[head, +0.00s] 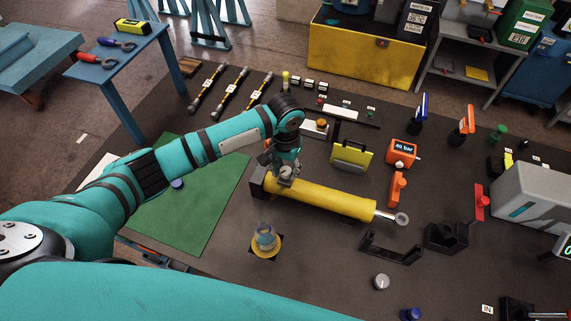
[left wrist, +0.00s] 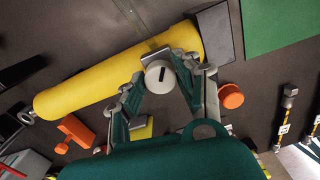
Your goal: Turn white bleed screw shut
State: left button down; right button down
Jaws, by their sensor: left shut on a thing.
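A yellow hydraulic cylinder (head: 325,200) lies on the dark bench top in the head view, with a dark block at its left end and a metal rod eye at its right end. It also crosses the left wrist view (left wrist: 95,82). The white bleed screw (left wrist: 160,77) shows in the left wrist view as a round head with a dark slot. My left gripper (head: 286,178) points down over the cylinder's left part. Its fingers are shut on the screw, one on each side. In the head view the gripper mostly hides the screw. My right gripper is not in view.
An orange 40 bar box (head: 402,153) and a yellow-black case (head: 351,160) stand behind the cylinder. A black bracket (head: 391,249) lies in front at the right. A cup on a yellow base (head: 265,241) stands in front. The green mat (head: 195,205) is mostly clear.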

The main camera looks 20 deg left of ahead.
aim_at(286, 171)
pick_arm(q)
jog(key=n, duration=0.4)
jog(key=shift+w+n, duration=0.1)
jog(key=shift+n, duration=1.2)
jog(key=shift+r, duration=0.1)
jog(key=c, duration=0.9)
grip_release()
jog(key=shift+c, duration=0.2)
notch_tip(286, 171, up, 12)
